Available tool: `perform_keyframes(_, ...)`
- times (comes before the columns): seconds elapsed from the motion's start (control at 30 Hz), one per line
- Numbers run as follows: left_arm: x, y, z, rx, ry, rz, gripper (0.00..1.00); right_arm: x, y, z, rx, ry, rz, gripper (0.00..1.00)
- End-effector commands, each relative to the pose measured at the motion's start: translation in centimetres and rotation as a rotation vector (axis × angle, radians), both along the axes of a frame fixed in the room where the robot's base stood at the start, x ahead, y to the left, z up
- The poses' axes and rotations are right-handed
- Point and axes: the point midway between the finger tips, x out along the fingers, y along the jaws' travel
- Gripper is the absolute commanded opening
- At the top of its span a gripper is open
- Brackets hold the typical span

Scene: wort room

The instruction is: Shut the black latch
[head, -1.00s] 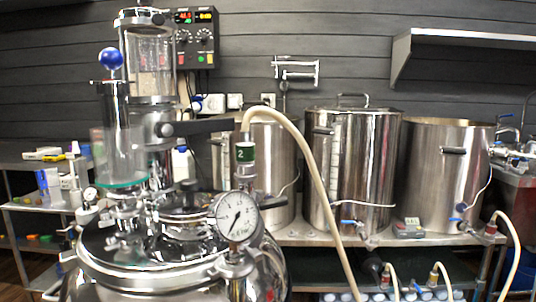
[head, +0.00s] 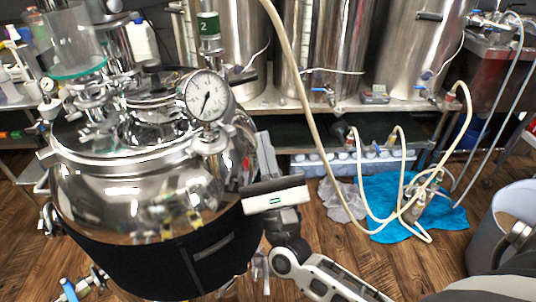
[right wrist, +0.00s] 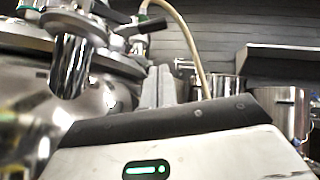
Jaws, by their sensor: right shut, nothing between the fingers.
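A black lever-like handle (right wrist: 145,27), which may be the black latch, shows at the top of the right wrist view, beside the steel fittings of the kettle. I cannot tell whether it is open or shut. The round steel kettle (head: 150,190) in a black jacket stands at the left of the head view. My right gripper (head: 264,142) is beside the kettle's right side, below the pressure gauge (head: 207,97), fingers pointing up, shut and empty. Its closed fingers (right wrist: 160,86) show apart from the handle. My left gripper is not in view.
A pale hose (head: 300,100) hangs right of the gauge and runs to the floor. Tall steel pots (head: 340,45) stand on a bench behind. A blue cloth (head: 385,195) lies on the wooden floor; a grey bin (head: 487,235) is at right. A glass cylinder (head: 70,45) stands on the kettle.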

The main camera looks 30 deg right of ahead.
Motion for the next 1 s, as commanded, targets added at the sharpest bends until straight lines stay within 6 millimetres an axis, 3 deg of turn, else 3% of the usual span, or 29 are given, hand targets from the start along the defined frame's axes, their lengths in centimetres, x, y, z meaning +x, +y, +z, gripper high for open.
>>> perform_keyframes(0.03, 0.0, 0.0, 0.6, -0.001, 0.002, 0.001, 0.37, 0.9, -0.2, 1.3, 0.001, -0.004, -0.002, 0.0)
perform_keyframes(0.2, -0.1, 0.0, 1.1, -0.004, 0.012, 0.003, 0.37, 3.4, -0.7, 3.7, 0.002, -0.003, -0.001, 0.0)
perform_keyframes(0.4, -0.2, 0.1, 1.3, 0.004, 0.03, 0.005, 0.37, 3.8, 0.0, 6.3, 0.002, 0.0, 0.0, 0.0)
perform_keyframes(1.0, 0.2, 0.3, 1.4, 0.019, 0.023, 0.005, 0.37, 3.9, 0.3, 7.2, -0.004, 0.002, 0.001, 0.0)
